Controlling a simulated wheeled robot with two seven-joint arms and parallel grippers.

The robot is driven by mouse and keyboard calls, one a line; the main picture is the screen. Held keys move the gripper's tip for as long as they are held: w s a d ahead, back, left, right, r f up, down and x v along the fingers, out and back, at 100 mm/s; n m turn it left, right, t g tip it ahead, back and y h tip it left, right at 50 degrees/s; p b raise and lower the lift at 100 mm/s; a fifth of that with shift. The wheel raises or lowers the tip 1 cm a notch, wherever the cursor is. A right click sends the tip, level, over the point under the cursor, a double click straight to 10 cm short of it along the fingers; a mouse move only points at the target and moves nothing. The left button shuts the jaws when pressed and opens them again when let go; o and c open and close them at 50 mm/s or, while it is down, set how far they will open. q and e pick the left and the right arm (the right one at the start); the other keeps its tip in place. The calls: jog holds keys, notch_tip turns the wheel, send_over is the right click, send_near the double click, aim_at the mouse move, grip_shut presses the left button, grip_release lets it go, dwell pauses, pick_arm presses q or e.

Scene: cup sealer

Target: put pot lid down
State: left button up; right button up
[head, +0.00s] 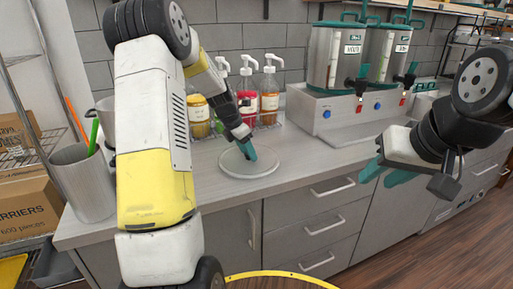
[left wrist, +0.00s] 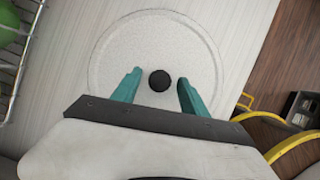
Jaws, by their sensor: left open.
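The pot lid (head: 262,168) is a flat, round, pale disc lying on the grey counter (head: 300,157). In the left wrist view the lid (left wrist: 155,35) shows its black round knob (left wrist: 160,81) near its middle. My left gripper (head: 248,152) is over the lid. In the left wrist view its teal fingers (left wrist: 159,90) are open, one on each side of the knob and apart from it. My right gripper (head: 384,172) is in the air in front of the counter, to the right, with its teal fingers spread and nothing between them.
Pump bottles (head: 270,92) stand in a wire rack behind the lid. Two metal dispensers (head: 324,58) stand on a base at the back right. A grey bin (head: 82,182) with straws stands at the counter's left end. The counter right of the lid is clear.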

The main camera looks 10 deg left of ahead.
pick_arm(q)
jog(key=v, duration=1.2)
jog(key=s+d+r+m+t, duration=0.1)
jog(key=s+d+r+m, duration=0.25)
jog(key=s+m, duration=0.25)
jog(key=s+d+r+m, duration=0.2)
jog(key=s+r+m, duration=0.2)
jog(key=s+m, duration=0.15)
jog(key=s+d+f+m+t+y, duration=0.1)
jog(key=s+d+m+t, duration=0.1)
jog(key=s+m, duration=1.4)
jog(key=shift+s+d+f, duration=0.25)
jog(key=shift+s+d, duration=0.3)
jog(key=shift+s, duration=0.4)
